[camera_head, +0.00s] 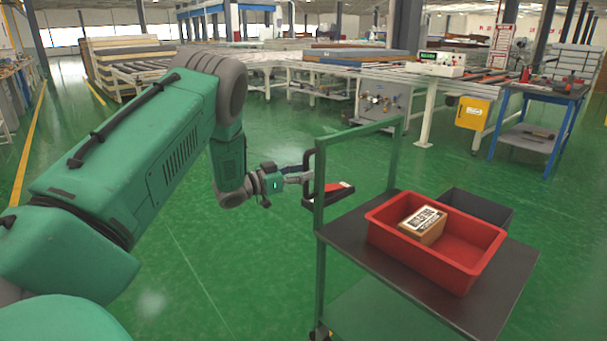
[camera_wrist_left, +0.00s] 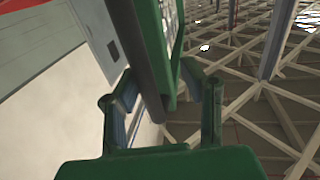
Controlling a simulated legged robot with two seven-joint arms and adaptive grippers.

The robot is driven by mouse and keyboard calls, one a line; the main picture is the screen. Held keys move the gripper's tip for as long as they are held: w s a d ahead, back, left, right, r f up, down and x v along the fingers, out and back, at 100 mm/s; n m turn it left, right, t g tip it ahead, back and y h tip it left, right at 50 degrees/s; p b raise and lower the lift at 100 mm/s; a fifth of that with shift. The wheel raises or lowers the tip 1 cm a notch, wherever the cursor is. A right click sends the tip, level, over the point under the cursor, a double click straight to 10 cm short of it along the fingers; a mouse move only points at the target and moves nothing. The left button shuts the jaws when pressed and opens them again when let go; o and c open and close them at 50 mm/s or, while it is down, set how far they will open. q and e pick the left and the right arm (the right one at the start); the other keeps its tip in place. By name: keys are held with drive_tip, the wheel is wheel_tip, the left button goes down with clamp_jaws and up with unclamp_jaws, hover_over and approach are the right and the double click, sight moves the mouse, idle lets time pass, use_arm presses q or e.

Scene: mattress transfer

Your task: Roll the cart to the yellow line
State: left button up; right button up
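The cart has a green frame (camera_head: 320,225) and a dark top shelf (camera_head: 345,235); it stands at the right front. A dark upright handle (camera_head: 307,165) sits at its near left post. My left gripper (camera_head: 302,176) is at this handle. In the left wrist view my left gripper (camera_wrist_left: 160,85) has its fingers apart, on either side of a dark bar (camera_wrist_left: 146,65) and green post; firm contact is not clear. A yellow line (camera_head: 28,150) runs along the floor at the far left. My right gripper is not in view.
A red bin (camera_head: 450,265) with a cardboard box (camera_head: 422,224) and a grey bin (camera_head: 490,210) stand on the cart. A blue table (camera_head: 535,140) and a roller conveyor (camera_head: 340,72) stand behind. Stacked boards (camera_head: 125,55) are back left. The green floor between is clear.

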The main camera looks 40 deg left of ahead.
use_arm(q)
drive_tip(key=shift+w+d+r, duration=0.1)
drive_tip(key=shift+d+r, duration=0.05)
drive_tip(key=shift+d, duration=0.35)
drive_tip(key=v, duration=1.2)
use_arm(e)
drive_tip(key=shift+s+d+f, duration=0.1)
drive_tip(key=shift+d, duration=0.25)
use_arm(q)
drive_tip(key=shift+a, duration=0.25)
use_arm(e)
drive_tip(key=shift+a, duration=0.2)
